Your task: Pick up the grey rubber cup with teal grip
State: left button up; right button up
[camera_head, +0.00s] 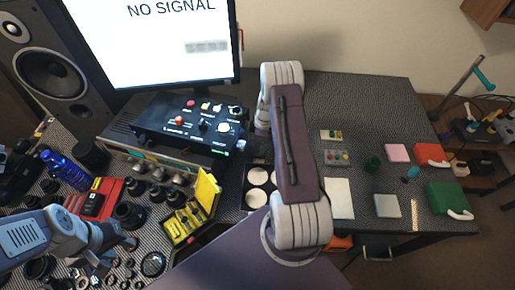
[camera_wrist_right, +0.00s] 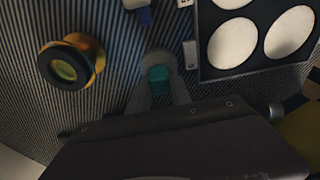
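In the right wrist view, the grey rubber cup (camera_wrist_right: 157,60) stands on the striped mat, its teal grip (camera_wrist_right: 158,79) facing the camera. My right gripper (camera_wrist_right: 160,92) has one finger on each side of the teal grip, very close to it. I cannot tell whether the fingers press on it. In the head view my right arm hides this gripper and the cup. My left gripper (camera_head: 128,243) is at the lower left of the head view, above the mat by small lens parts. Its finger gap is unclear.
A dark tray with white round pads (camera_wrist_right: 233,42) lies right of the cup. A dark ring with an amber lens (camera_wrist_right: 64,66) lies to its left. A yellow open case (camera_head: 184,222), a red box (camera_head: 97,198) and a control box (camera_head: 190,130) crowd the left table.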

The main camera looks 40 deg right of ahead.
grip_shut()
jog(key=shift+d+r, duration=0.15)
notch_tip(320, 180, up, 7)
jog(key=shift+s+f+b, duration=0.1)
jog(key=shift+b, duration=0.55)
jog(key=s+d+b, duration=0.3)
jog(key=s+d, duration=0.9)
jog(key=d, duration=0.3)
jog(key=shift+s, duration=0.4)
jog(key=shift+w, duration=0.1)
